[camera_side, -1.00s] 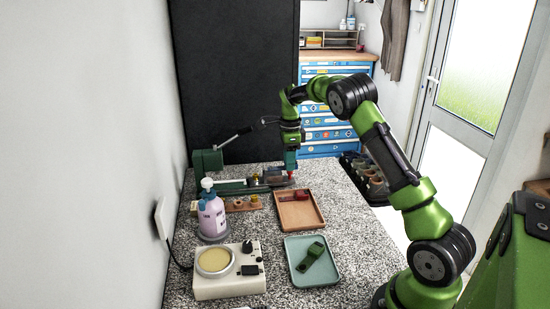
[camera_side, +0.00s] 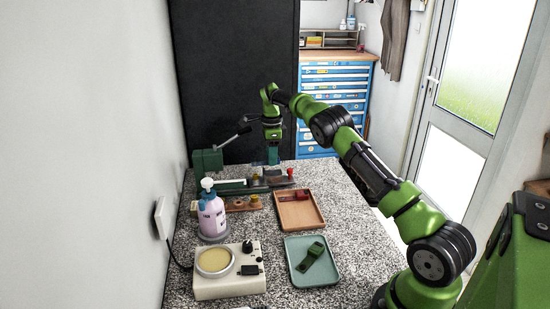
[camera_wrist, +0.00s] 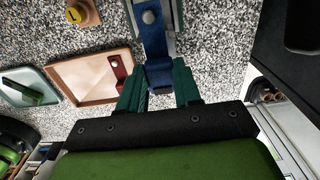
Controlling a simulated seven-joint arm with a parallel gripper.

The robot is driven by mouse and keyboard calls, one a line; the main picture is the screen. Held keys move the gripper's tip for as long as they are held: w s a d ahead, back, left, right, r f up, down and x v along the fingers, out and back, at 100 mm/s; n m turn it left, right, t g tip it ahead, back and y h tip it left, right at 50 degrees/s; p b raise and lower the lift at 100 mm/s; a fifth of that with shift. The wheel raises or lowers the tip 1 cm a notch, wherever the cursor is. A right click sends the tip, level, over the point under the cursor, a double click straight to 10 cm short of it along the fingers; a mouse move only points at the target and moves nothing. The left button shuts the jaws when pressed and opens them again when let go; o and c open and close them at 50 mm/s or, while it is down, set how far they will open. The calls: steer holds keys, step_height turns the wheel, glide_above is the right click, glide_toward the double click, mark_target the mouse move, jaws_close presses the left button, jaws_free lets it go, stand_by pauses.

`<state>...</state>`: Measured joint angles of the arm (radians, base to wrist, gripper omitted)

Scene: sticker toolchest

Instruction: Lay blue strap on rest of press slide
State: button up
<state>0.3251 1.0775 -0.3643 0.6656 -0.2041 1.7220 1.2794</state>
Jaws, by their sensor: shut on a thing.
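My gripper (camera_wrist: 158,88) is shut on the blue strap (camera_wrist: 155,42), which sits between its teal fingers in the wrist view. The strap's far part, with a round silver snap, reaches over the grey metal of the press slide (camera_wrist: 173,22); I cannot tell whether it touches. In the side view my gripper (camera_side: 273,158) points down above the back of the slide (camera_side: 262,184), which runs right from the green press (camera_side: 207,161) with its long lever. The strap is too small and dark to make out there. A red knob (camera_side: 291,172) stands at the slide's right end.
A wooden tray (camera_side: 301,215) holds a red strap (camera_side: 302,194). A teal tray (camera_side: 325,277) holds a green strap (camera_side: 313,256). A pump bottle (camera_side: 212,215), a cream device (camera_side: 230,284) and a wooden rack (camera_side: 240,204) stand at the left. Bare speckled bench lies right of the trays.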

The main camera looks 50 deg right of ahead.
steer(key=shift+f, duration=1.65)
steer(key=shift+f, duration=0.25)
steer(key=o, duration=1.1)
